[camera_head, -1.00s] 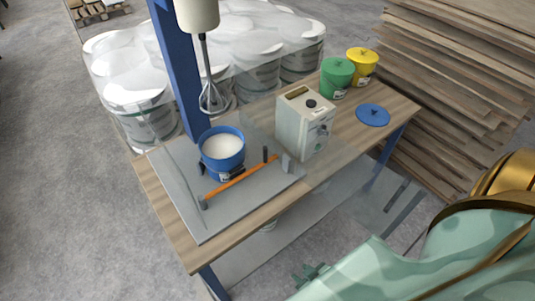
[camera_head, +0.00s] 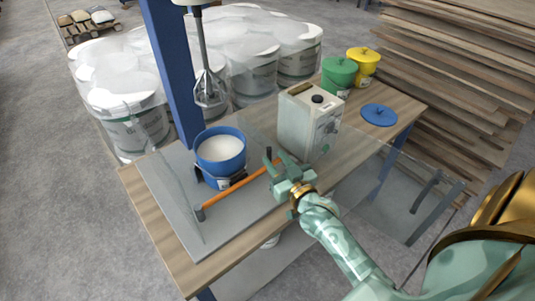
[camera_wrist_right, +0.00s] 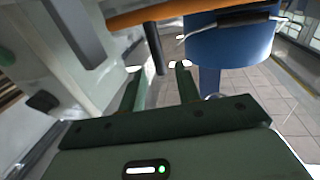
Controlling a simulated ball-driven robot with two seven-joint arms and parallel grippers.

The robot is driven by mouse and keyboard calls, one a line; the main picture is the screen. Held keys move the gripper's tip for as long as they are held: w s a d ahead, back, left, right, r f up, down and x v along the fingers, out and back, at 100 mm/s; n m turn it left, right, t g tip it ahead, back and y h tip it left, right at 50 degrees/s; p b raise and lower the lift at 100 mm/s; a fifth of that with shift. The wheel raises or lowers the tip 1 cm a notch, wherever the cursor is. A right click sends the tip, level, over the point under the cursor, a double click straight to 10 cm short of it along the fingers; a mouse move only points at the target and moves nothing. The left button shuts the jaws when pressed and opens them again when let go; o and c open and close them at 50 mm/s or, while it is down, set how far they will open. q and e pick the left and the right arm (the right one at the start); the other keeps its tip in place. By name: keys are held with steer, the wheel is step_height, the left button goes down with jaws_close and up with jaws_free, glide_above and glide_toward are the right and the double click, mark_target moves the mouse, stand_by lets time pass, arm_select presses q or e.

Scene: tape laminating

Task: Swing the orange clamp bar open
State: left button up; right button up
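The orange clamp bar (camera_head: 238,187) lies across the front of the blue bucket (camera_head: 220,150) of white material, on a grey plate (camera_head: 172,205). Its black upright handle (camera_head: 268,154) is near the bar's right end. My right gripper (camera_head: 275,164) is at that end, beside the handle, and partly hides the bar's end. In the right wrist view the fingers (camera_wrist_right: 160,76) are apart. The black handle (camera_wrist_right: 154,48) shows between or just beyond their tips, and the orange bar (camera_wrist_right: 160,12) crosses above. Contact cannot be told. My left gripper is not in view.
A cream control box (camera_head: 307,125) stands right behind my right gripper. A mixer whisk (camera_head: 208,88) hangs above the bucket. A transparent panel with a black handle (camera_head: 425,191) is right of my forearm. A blue lid (camera_head: 378,115) and green (camera_head: 338,75) and yellow (camera_head: 362,67) pots stand at the back.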

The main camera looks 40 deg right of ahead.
mark_target(270, 151)
steer(key=shift+w+d+b, duration=0.15)
steer(key=shift+w+b, duration=0.1)
steer(key=shift+w, duration=0.9)
steer(key=shift+w+d+b, duration=0.15)
steer(key=shift+w+b, duration=0.1)
steer(key=shift+w, duration=0.9)
jaws_close()
steer(key=shift+s, duration=0.1)
